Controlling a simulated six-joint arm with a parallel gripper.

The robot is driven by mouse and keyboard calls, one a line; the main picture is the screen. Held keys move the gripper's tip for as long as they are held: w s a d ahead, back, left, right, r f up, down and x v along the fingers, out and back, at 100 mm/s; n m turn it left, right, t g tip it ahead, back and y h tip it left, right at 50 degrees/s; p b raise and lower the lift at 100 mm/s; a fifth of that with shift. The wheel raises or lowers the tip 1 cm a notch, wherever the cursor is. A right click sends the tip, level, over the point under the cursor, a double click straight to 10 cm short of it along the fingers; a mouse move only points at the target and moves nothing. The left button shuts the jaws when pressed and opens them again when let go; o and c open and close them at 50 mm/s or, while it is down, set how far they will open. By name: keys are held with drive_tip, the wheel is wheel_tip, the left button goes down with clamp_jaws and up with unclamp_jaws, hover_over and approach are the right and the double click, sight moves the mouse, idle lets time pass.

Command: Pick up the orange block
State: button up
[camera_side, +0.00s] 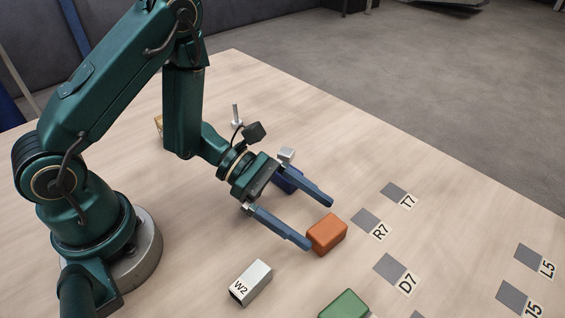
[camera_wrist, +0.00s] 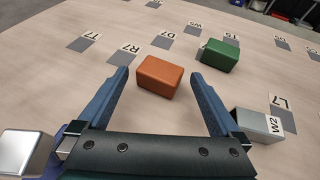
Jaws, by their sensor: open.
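The orange block (camera_side: 327,234) lies on the wooden table in the side view, just beyond my gripper's fingertips. My gripper (camera_side: 320,222) is open, its two blue fingers spread wide and pointing toward the block. In the wrist view the orange block (camera_wrist: 160,76) shows ahead between the two fingers of my gripper (camera_wrist: 160,74), with space on both sides. Nothing is held between the fingers.
A silver block labelled W2 (camera_side: 251,282) and a green block (camera_side: 344,305) lie near the front. A dark blue block (camera_side: 287,180) sits behind my gripper. Grey squares with labels such as R7 (camera_side: 366,218) and D7 (camera_side: 389,268) lie to the right.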

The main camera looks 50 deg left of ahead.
sight(330, 229)
drive_tip(key=shift+x, duration=2.05)
drive_tip(key=shift+c, duration=0.3)
drive_tip(key=c, duration=1.2)
drive_tip(key=shift+r, duration=0.25)
